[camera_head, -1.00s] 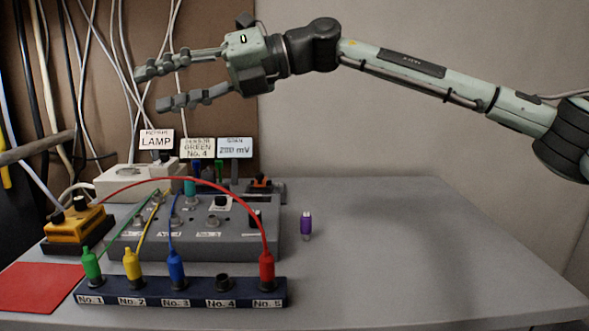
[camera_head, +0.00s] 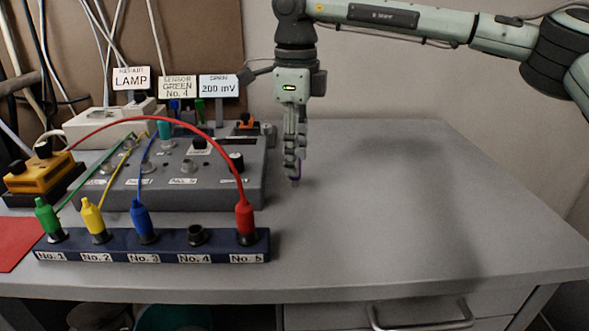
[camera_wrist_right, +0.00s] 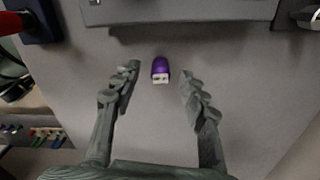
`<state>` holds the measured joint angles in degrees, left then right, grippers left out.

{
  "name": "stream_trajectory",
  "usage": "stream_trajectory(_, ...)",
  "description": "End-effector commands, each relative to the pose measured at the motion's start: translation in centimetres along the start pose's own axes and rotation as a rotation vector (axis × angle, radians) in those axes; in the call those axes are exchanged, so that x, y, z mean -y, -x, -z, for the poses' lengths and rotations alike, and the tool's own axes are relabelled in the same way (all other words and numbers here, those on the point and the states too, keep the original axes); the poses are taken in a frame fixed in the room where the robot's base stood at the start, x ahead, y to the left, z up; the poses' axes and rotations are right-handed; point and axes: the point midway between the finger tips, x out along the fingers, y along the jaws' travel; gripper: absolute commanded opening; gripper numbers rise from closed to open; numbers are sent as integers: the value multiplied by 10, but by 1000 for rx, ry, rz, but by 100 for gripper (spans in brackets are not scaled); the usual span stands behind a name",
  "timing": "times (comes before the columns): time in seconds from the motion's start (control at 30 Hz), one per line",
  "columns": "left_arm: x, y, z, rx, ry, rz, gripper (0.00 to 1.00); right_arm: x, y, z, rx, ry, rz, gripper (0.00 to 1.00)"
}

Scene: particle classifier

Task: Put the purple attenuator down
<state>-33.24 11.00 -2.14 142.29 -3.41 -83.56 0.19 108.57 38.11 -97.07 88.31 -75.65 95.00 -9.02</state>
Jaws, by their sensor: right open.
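The purple attenuator (camera_wrist_right: 160,67) shows in the right wrist view between my right gripper's two fingers, with a gap on each side. It has a purple body and a pale end, and appears to be on the grey table. In the head view only a sliver of purple (camera_head: 296,179) shows at the fingertips; the fingers hide the rest. My right gripper (camera_head: 295,178) points straight down just right of the grey panel box. In the right wrist view the right gripper (camera_wrist_right: 158,82) is open. My left gripper is in neither view.
The grey panel box (camera_head: 230,190) stands close left of my right gripper. In front of it is the dark blue socket strip (camera_head: 195,255) with coloured plugs and cables. Sign cards stand behind. A red mat (camera_head: 15,245) lies at left. The table's right side is clear.

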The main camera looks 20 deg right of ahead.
Motion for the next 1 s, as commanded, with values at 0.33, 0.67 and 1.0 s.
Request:
stream_trajectory(0.33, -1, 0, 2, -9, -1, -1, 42, 0, -23, 0, 2, -2, 0, 43)
stream_trajectory(0.67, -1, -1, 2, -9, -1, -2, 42, 0, -22, 0, 2, -2, -1, 14)
stream_trajectory(1.0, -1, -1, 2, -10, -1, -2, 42, 0, -22, 0, 3, -2, 0, 0)
